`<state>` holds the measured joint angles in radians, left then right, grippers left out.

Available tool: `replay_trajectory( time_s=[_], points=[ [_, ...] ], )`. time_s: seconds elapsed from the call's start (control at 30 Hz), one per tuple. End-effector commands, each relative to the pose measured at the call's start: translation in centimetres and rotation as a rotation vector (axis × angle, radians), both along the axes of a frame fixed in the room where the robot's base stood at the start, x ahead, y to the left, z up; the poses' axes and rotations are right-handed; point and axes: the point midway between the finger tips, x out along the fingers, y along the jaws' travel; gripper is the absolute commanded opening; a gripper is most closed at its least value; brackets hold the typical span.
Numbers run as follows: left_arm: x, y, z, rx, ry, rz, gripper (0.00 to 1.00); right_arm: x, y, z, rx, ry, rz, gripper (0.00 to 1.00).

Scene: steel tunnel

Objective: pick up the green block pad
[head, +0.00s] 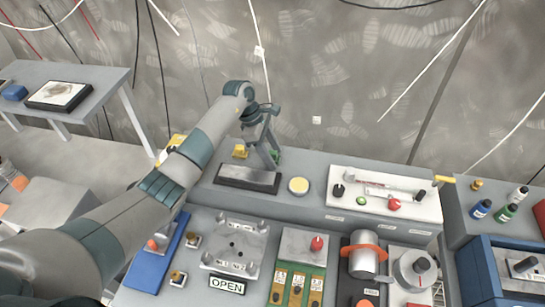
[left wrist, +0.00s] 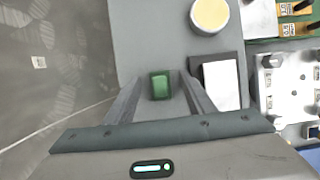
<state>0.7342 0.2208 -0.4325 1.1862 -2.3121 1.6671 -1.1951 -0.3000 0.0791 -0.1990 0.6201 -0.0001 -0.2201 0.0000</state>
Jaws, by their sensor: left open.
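The green block pad (left wrist: 160,85) is a small green rectangular block on the grey shelf. In the left wrist view it lies between the two fingers of my left gripper (left wrist: 161,95), with a gap on each side. In the head view only a small part of the green block pad (head: 276,155) shows beside the fingers of my left gripper (head: 270,155), which reaches down at the back of the shelf. The gripper is open and empty. How high the fingertips are above the shelf is hard to tell. My right gripper is not in view.
A dark-edged tray (head: 247,178) and a round yellow-topped disc (head: 299,186) sit close in front of the block. A white board with knobs (head: 385,200) is further right. The wall rises just behind the shelf.

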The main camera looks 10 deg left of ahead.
Motion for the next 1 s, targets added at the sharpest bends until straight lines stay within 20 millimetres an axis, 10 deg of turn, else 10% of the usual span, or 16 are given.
replay_trajectory(
  time_s=[0.07, 0.27, 1.0],
  points=[
    [0.0, 0.0, 0.0, 0.0, 0.0, 0.0, 0.49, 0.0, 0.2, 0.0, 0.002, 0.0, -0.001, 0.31],
    [0.0, 0.0, 0.0, 0.0, 0.0, 0.0, 0.06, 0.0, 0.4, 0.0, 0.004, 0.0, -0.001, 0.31],
    [0.1, 0.1, 3.6, 0.002, -0.005, -0.002, 0.05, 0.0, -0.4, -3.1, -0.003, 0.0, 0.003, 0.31]
  ],
)
